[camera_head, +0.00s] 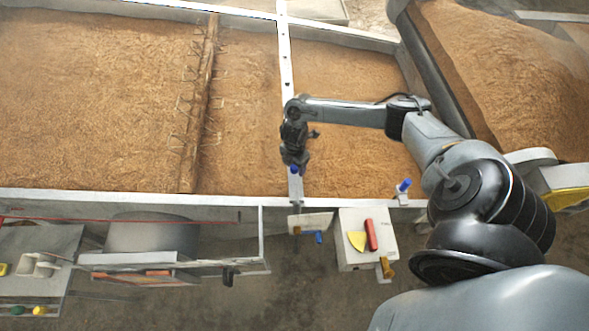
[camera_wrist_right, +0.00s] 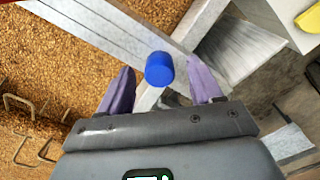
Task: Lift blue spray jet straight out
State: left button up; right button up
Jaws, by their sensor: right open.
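A blue spray jet (camera_head: 294,170) shows as a short blue cylinder at the front end of the metal divider beam, close to the trough's front wall. In the right wrist view the blue jet (camera_wrist_right: 159,68) lies between the two purple fingertips, with a gap on each side. My right gripper (camera_head: 295,160) points down just over it, open and holding nothing. How the jet is seated below is hidden. A second blue jet (camera_head: 404,185) stands tilted on the front rim to the right. My left gripper is not in view.
The trough's front wall (camera_head: 130,196) runs below the grain (camera_head: 90,90). A white box (camera_head: 350,250) with a red-handled yellow scraper (camera_head: 371,235) stands in front. A spiked wooden bar (camera_head: 200,100) lies across the grain at left.

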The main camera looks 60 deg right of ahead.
jog(key=c, duration=1.1)
jog(key=shift+c, duration=0.2)
jog(key=shift+r, duration=0.2)
jog(key=shift+r, duration=0.55)
jog(key=r, duration=0.3)
jog(key=shift+s+d+p, duration=0.1)
jog(key=shift+s+p, duration=0.1)
jog(key=shift+p, duration=0.15)
jog(key=s+d+r+p, duration=0.1)
jog(key=s+r, duration=0.5)
jog(key=s, duration=0.5)
jog(key=shift+d+r, duration=0.2)
jog(key=shift+r, duration=0.05)
jog(key=shift+s, duration=0.1)
